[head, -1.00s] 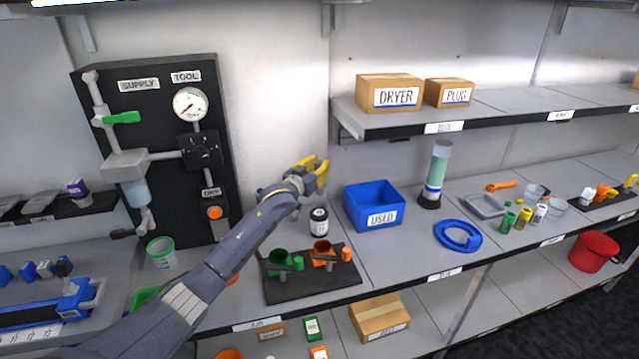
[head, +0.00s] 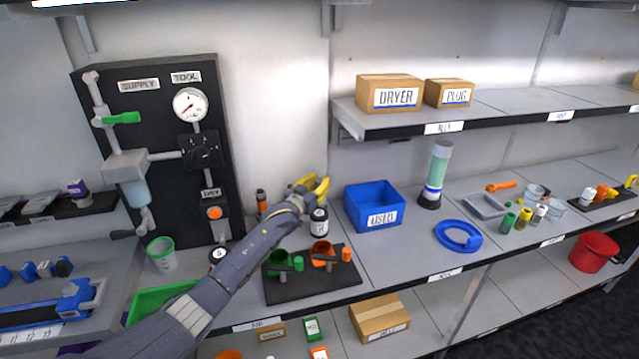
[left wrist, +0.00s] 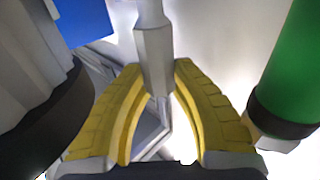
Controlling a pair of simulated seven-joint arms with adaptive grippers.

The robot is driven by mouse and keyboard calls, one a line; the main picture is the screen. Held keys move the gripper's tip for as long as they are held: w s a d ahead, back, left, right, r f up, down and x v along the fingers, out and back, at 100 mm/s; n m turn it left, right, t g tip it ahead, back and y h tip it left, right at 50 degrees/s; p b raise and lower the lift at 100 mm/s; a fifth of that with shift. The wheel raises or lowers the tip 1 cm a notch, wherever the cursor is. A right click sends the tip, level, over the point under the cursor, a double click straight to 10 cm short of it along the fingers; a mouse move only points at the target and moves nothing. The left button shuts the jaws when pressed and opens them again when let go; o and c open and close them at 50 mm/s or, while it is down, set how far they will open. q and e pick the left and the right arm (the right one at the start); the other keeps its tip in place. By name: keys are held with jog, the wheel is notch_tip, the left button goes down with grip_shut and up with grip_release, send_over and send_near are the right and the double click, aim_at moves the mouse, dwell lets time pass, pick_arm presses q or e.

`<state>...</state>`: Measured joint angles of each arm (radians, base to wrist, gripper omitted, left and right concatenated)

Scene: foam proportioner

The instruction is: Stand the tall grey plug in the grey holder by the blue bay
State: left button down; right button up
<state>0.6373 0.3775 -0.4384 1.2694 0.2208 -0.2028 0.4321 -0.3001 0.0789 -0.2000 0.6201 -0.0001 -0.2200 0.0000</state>
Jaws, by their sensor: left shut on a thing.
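My left gripper (head: 314,188), with yellow fingers, is above the back of the bench, left of the blue bin. In the left wrist view my left gripper (left wrist: 160,115) is shut on a grey six-sided piece with a narrower stem, which looks like the tall grey plug (left wrist: 153,55). It points along the fingers, and its lower part is between them. The plug cannot be made out in the head view. A blue slotted rack (head: 75,305) at the far left may be the blue bay. I cannot pick out the grey holder. My right gripper is not in view.
A dark plate (head: 310,291) carries green and orange holders. The blue bin (head: 372,205) is to the right. A green cylinder (left wrist: 295,55) is close beside the fingers in the wrist view. My forearm crosses the bench.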

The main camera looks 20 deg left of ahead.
pick_arm(q)
jog(key=shift+f, duration=0.55)
jog(key=c, duration=1.2)
grip_release()
jog(key=shift+o, duration=0.2)
